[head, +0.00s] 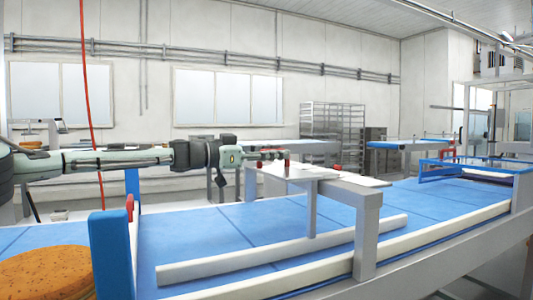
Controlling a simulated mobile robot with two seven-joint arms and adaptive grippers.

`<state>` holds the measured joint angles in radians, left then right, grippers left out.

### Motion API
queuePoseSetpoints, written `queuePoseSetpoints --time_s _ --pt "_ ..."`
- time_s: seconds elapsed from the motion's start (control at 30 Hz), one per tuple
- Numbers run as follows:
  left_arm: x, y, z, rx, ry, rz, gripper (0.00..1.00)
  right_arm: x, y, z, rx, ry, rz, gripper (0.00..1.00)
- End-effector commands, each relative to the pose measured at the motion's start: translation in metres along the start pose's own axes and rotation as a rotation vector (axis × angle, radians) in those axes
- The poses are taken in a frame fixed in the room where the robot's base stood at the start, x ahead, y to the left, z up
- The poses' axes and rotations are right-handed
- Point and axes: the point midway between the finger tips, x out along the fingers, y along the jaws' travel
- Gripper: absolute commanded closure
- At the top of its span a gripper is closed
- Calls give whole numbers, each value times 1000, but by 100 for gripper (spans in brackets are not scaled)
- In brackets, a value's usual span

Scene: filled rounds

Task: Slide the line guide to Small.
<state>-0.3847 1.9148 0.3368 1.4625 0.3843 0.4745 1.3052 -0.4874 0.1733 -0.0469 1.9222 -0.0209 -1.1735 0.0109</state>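The line guide is a long pale rail (290,250) lying lengthwise just above the blue conveyor belt. A grey upright joins it to a pale top plate (300,173) on a grey bracket (365,210) at the near side. A small red knob-like part (286,168) shows at the plate's far edge. My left gripper (284,155) reaches in from the left, level, with its tips at or just above that red part. I cannot tell whether it touches it or how far its fingers are apart. No Small mark is readable. My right gripper is not in view.
A round brown cake-like piece (48,273) lies at the near left, beside a blue upright (110,255) with a red knob (130,207). The blue belt (220,222) is otherwise bare around the rail. A blue frame (470,168) stands over the belt at right.

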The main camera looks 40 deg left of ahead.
Motion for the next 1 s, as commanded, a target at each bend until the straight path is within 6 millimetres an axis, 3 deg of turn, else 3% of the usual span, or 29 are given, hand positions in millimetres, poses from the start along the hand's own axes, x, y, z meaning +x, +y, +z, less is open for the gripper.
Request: queuePoseSetpoints --time_s 1.0 --pt "-94 0 -3 4 4 0 66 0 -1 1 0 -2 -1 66"
